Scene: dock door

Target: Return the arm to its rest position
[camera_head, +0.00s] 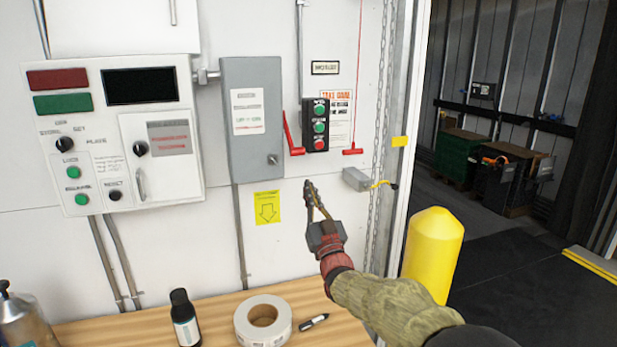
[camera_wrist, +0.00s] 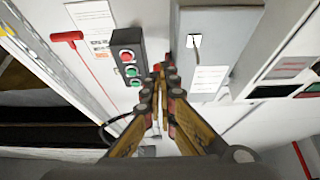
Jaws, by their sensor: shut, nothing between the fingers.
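My gripper (camera_head: 308,186) is raised in front of the white wall in the head view, below the push-button station (camera_head: 318,126) and right of the yellow arrow label. Its fingers are shut and hold nothing. In the wrist view the fingertips of my gripper (camera_wrist: 163,72) meet near the middle, between the push-button station (camera_wrist: 128,56) and the grey cabinet (camera_wrist: 214,35). The arm reaches in from the lower right of the head view, past the yellow bollard. I cannot tell whether the fingertips touch the wall.
A wooden bench (camera_head: 220,312) bears a tape roll (camera_head: 240,323), a black bottle (camera_head: 184,318) and a marker (camera_head: 314,322). A yellow bollard (camera_head: 433,250) stands beside the arm. A control panel (camera_head: 115,130), a red lever (camera_head: 290,138) and a hanging chain (camera_head: 382,130) are on or along the wall.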

